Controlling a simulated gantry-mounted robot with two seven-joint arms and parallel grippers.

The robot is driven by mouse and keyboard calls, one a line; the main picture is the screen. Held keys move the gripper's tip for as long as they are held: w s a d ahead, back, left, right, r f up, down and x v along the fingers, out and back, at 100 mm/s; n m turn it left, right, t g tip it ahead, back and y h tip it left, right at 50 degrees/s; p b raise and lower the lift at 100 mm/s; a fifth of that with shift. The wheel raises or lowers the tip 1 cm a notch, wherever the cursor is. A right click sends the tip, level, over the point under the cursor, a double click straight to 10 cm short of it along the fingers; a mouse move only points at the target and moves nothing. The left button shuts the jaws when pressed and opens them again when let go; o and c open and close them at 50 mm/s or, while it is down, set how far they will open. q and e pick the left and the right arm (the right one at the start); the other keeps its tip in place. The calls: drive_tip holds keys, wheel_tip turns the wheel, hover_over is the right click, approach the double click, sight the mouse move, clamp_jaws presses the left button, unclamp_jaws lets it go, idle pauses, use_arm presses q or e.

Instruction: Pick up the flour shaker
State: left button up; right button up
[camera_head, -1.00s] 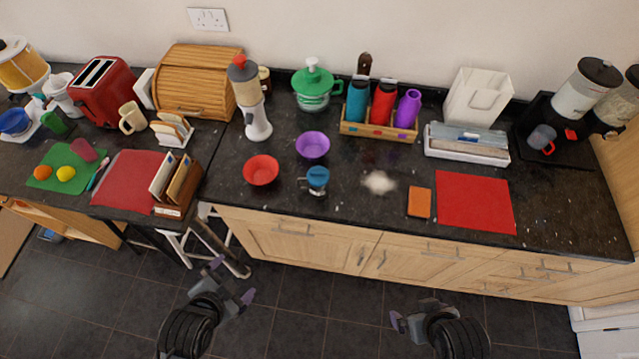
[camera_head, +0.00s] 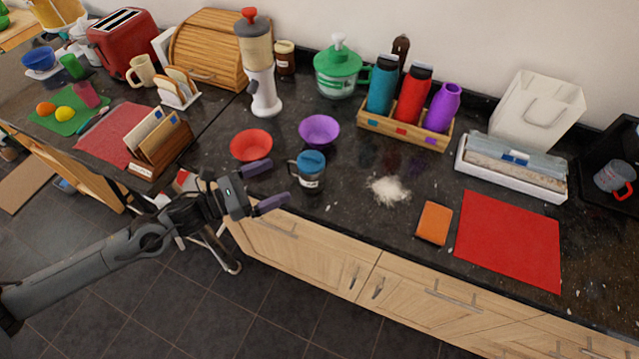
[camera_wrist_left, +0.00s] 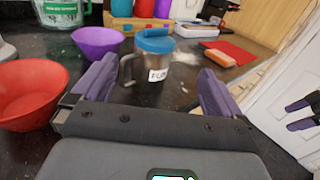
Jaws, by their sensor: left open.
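The flour shaker (camera_head: 311,172) is a small metal cup with a blue lid and a side handle. It stands upright on the dark counter near its front edge. In the left wrist view the shaker (camera_wrist_left: 155,62) shows a white label, with its handle on the left. My left gripper (camera_head: 272,186) is open and empty, just left of the shaker and pointing at it. In the left wrist view the shaker stands beyond and between the purple fingers (camera_wrist_left: 160,85), apart from them. My right gripper shows in part at the right edge of the left wrist view (camera_wrist_left: 300,115).
A red bowl (camera_head: 250,146) and a purple bowl (camera_head: 319,131) stand close behind the shaker. White flour (camera_head: 388,190) is spilled to its right, then an orange sponge-like block (camera_head: 434,223) and a red mat (camera_head: 508,240). A bottle rack (camera_head: 405,131) stands behind.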

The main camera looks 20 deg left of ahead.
sight(310, 161)
use_arm(q)
drive_tip(key=shift+w+a+r, duration=0.1)
drive_tip(key=shift+w+r, duration=0.1)
drive_tip(key=shift+w, duration=0.15)
drive_tip(key=x, duration=0.2)
drive_tip(key=p+x, duration=0.1)
drive_tip(key=x, duration=0.2)
drive_tip(key=shift+w+r, duration=0.15)
drive_tip(key=shift+r, duration=0.1)
drive_tip(key=p+x, duration=0.1)
drive_tip(key=x, duration=0.3)
drive_tip(key=shift+w+r+p, duration=0.1)
drive_tip(key=shift+r+p, duration=0.05)
drive_tip(key=shift+p, duration=0.2)
drive_tip(key=shift+w+d, duration=0.45)
drive_tip(key=shift+d, duration=0.05)
use_arm(e)
wheel_tip(310, 161, up, 2)
drive_tip(key=shift+r, duration=0.15)
drive_tip(key=shift+s+a, duration=0.1)
use_arm(q)
drive_tip(key=c, duration=1.4)
drive_tip(key=shift+c, duration=0.5)
